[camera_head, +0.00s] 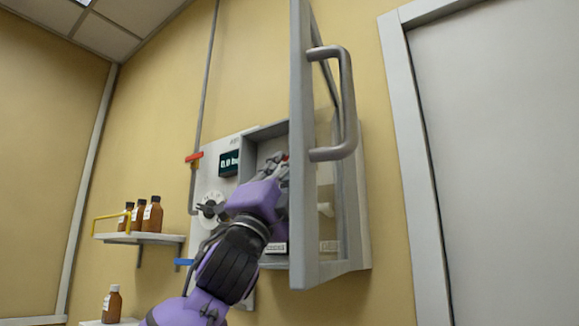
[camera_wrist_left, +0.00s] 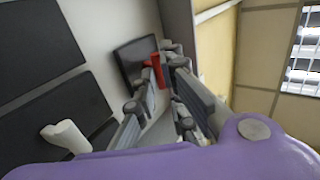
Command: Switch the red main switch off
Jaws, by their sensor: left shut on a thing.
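The red main switch (camera_wrist_left: 155,68) shows in the left wrist view on a dark plate (camera_wrist_left: 133,58) inside the grey wall cabinet. My left gripper (camera_wrist_left: 163,75) is shut on the red switch, with one finger on each side of it. In the head view my purple left arm reaches up into the open cabinet (camera_head: 262,133), and the left gripper (camera_head: 276,162) is at its upper part. My right gripper is in neither view.
The cabinet's glazed door (camera_head: 303,200) with its grey handle (camera_head: 345,100) stands open just right of my arm. A panel with a dark display (camera_head: 229,163) is at left. A shelf (camera_head: 150,238) holds brown bottles. A white knob (camera_wrist_left: 65,137) is inside the cabinet.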

